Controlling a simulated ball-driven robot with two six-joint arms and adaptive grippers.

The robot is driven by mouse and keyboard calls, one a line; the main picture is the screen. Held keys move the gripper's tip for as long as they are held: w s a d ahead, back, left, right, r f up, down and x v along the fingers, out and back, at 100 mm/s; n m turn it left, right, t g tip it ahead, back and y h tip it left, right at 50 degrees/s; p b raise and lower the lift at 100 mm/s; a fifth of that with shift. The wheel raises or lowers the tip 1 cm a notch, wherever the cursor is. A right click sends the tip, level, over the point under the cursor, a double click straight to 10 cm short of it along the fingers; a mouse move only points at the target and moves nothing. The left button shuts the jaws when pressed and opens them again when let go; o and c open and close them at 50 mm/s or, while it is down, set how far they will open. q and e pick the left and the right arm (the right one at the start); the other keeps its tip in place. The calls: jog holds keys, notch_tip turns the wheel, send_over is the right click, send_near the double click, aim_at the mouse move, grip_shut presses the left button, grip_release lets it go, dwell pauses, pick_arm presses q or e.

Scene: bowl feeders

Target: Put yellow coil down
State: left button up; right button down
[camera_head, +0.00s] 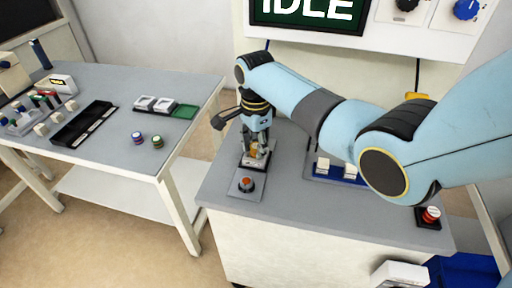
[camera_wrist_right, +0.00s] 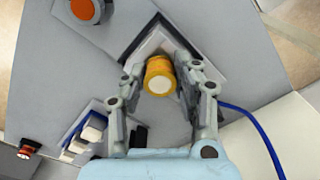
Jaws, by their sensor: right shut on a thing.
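The yellow coil (camera_wrist_right: 158,78) is a short cylinder with a pale round end face, between the fingers of my right gripper (camera_wrist_right: 163,82) in the right wrist view. The gripper is shut on it. In the head view the right gripper (camera_head: 258,150) points down over a dark-edged fixture (camera_head: 246,164) on the grey bench, with the yellow coil (camera_head: 253,152) showing small and partly hidden between its fingers. I cannot tell whether the coil touches the fixture. My left gripper is not in view.
An orange-red button (camera_head: 246,184) sits just in front of the fixture. A blue tray (camera_head: 335,172) with white blocks lies to the right, partly behind my arm. A red button (camera_head: 431,214) is at the right edge. A side table (camera_head: 110,140) stands left, across a gap.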

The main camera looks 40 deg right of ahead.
jog(key=shift+s+a+f, duration=0.1)
jog(key=shift+s+f, duration=0.15)
jog(key=shift+f, duration=0.1)
jog(key=shift+s+a+f, duration=0.15)
jog(key=shift+s+f, duration=0.2)
jog(key=shift+f, duration=0.15)
jog(key=c, duration=1.3)
grip_release()
jog(key=shift+o, duration=1.2)
jog(key=shift+w+f, duration=0.15)
jog(key=shift+w, duration=0.05)
jog(key=shift+o, duration=0.4)
jog(key=shift+w+f, duration=0.15)
jog(key=shift+w, duration=0.1)
jog(key=shift+r, duration=0.2)
